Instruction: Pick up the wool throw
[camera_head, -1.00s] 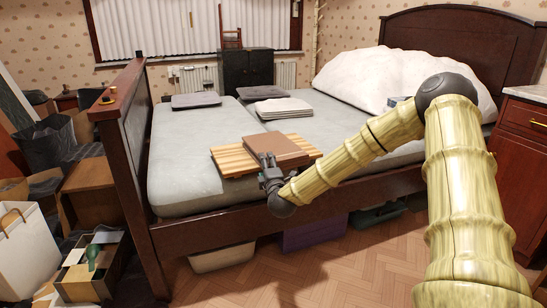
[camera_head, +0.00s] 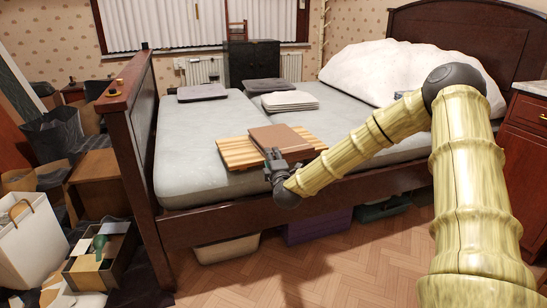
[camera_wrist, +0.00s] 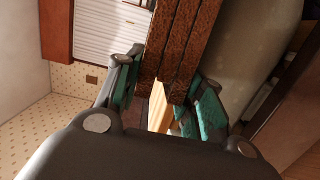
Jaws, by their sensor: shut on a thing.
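The wool throw (camera_head: 281,138) looks like a flat, folded brown bundle. It is at the front edge of the bed, over a slatted wooden board (camera_head: 236,154). In the wrist view the throw (camera_wrist: 181,40) shows as thick, speckled brown layers between the green-padded fingers. My gripper (camera_head: 275,160) is shut on its near edge, and the fingers also show in the wrist view (camera_wrist: 164,95). Whether the throw touches the board or is slightly above it, I cannot tell. The parts of the fingers behind the throw are hidden.
The bed (camera_head: 190,160) has a tall dark footboard (camera_head: 140,150) at left. Folded grey and white textiles (camera_head: 289,100) lie farther back, and a white duvet (camera_head: 370,70) at right. Boxes (camera_head: 100,255) clutter the left floor. The wooden floor (camera_head: 330,255) in front is fairly clear.

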